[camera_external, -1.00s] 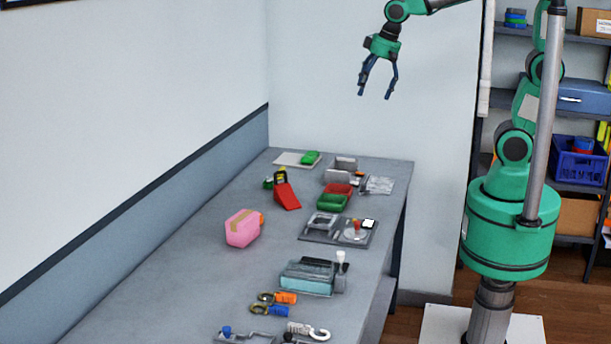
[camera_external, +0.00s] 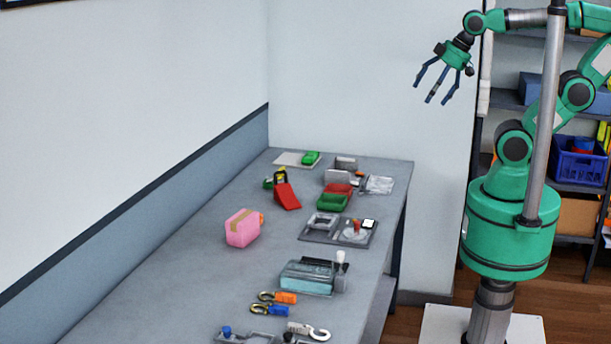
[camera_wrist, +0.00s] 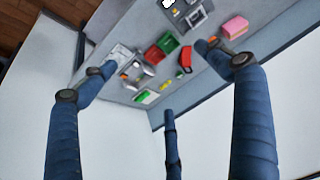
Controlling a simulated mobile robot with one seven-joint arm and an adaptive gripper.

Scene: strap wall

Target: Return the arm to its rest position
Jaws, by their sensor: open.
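My gripper (camera_external: 437,90) is raised in the air, beyond the right edge of the table at its far end, in the external view. Its blue fingers are spread apart with nothing between them. In the wrist view the same open fingers (camera_wrist: 165,105) frame the tabletop from above. The arm is bent back toward its green base at the right, and the grey table (camera_external: 185,245) is well below the fingertips.
On the table are a pink block (camera_external: 242,228), a red wedge (camera_external: 287,197), red and green bins (camera_external: 332,202), a teal-fronted box (camera_external: 307,279) and orange and blue clips (camera_external: 284,298). A shelf with a blue crate (camera_external: 578,160) stands behind the arm. The air around the gripper is clear.

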